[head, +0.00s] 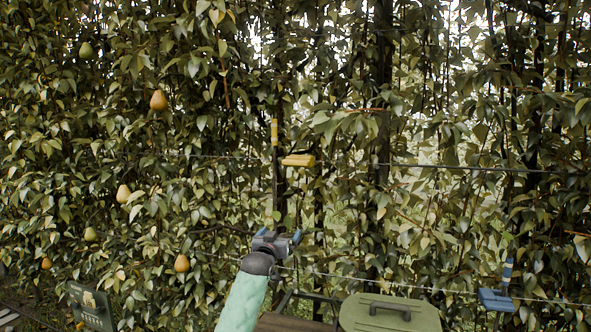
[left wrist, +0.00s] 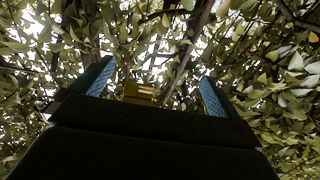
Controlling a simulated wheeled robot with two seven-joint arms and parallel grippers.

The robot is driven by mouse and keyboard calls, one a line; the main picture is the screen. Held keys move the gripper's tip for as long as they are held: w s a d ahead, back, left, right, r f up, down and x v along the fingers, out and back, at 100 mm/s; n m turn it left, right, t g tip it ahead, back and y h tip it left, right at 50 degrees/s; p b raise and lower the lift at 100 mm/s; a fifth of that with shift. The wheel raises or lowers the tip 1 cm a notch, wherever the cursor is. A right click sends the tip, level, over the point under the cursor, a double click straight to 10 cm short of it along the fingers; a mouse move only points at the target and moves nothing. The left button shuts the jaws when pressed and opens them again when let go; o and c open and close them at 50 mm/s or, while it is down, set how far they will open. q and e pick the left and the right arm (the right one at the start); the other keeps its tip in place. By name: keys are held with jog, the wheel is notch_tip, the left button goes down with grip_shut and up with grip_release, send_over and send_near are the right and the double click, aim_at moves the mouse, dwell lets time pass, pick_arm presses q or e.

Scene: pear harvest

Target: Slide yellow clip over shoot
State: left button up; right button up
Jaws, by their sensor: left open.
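The yellow clip (head: 299,160) sits near the upper trellis wire, left of the picture's middle in the head view. Just left of it stands a thin upright shoot with a yellow band (head: 274,133); the clip looks beside it, not around it. My left gripper (head: 280,236) is open and empty below the clip, pointing up. In the left wrist view, the yellow clip (left wrist: 139,93) shows beyond and between the blue-padded fingers of my left gripper (left wrist: 155,86), nearer the left finger. The near body of the gripper hides its lower edge. My right gripper is not in view.
A blue clip (head: 496,300) and a blue-banded shoot (head: 508,272) are at lower right. A green lidded box (head: 388,315) stands at bottom middle. Pears (head: 158,100) hang at left, above a dark sign (head: 91,306). Dense leaves and wires surround the clip.

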aim_at(294, 165)
pick_arm(q)
jog(key=w+d+r+m+t+h, duration=0.1)
jog(key=w+d+r, duration=0.15)
jog(key=r, duration=0.65)
jog(key=w+d+r+t+h, duration=0.1)
jog(key=w+r+t, duration=0.15)
jog(key=r, duration=0.75)
jog(key=shift+g, duration=0.45)
jog(key=p+x, duration=0.1)
jog(key=x, duration=0.2)
jog(key=p+x, duration=0.2)
jog(key=x, duration=0.2)
jog(key=shift+w+a, duration=0.2)
jog(key=shift+w+d, duration=0.1)
jog(key=shift+w, duration=0.15)
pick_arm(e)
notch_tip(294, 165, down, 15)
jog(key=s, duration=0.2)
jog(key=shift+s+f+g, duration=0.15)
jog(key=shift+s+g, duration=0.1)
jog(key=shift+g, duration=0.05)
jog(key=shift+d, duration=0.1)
